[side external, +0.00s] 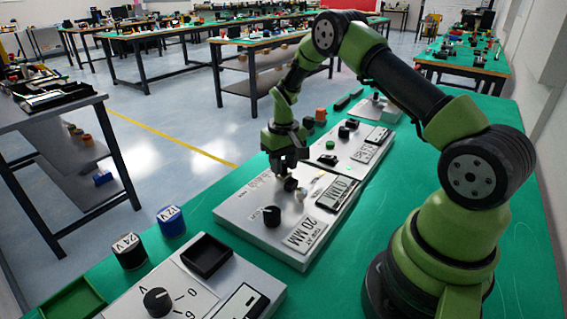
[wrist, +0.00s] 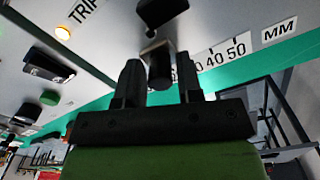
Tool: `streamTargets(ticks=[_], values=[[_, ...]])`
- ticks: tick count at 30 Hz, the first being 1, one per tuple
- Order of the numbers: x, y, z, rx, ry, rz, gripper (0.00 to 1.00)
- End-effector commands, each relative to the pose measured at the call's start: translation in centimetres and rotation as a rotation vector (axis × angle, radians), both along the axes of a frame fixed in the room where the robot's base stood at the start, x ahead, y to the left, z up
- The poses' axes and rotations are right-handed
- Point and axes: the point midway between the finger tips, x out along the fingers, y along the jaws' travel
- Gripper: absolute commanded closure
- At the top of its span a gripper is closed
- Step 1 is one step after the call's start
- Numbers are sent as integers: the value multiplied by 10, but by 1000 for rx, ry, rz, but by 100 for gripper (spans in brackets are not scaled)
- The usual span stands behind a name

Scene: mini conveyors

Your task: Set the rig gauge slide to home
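The rig (side external: 240,207) is a grey panel on the green bench. Its gauge scale (wrist: 225,52) shows 40, 50 and MM in the wrist view. The slide (wrist: 159,66) looks like a small dark knob with a metallic side, beside the scale. My gripper (wrist: 160,78) has its two dark fingers apart, one on each side of the slide, with small gaps showing. In the side view my gripper (side external: 288,170) points down over the rig's far edge, partly hiding the scale. Contact with the slide cannot be told.
A lamp glows beside TRIP lettering (wrist: 83,12). Another panel with a dial (side external: 158,301) stands nearer, beside 24V (side external: 129,252) and 12V (side external: 171,222) blocks.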

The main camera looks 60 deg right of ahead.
Motion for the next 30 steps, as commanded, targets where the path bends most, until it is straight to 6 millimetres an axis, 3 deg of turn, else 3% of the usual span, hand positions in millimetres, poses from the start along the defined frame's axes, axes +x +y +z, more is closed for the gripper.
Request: streamTargets(ticks=[1,4,10,18,28,29,30], values=[[0,0,0,0,0,0,78],[0,0,0,0,0,0,100],[0,-6,0,0,-1,-1,100],[0,-49,0,1,-1,-2,100],[0,-56,0,-5,-3,2,100],[0,-56,0,-6,-3,3,76],[0,-56,0,-7,-4,3,67]])
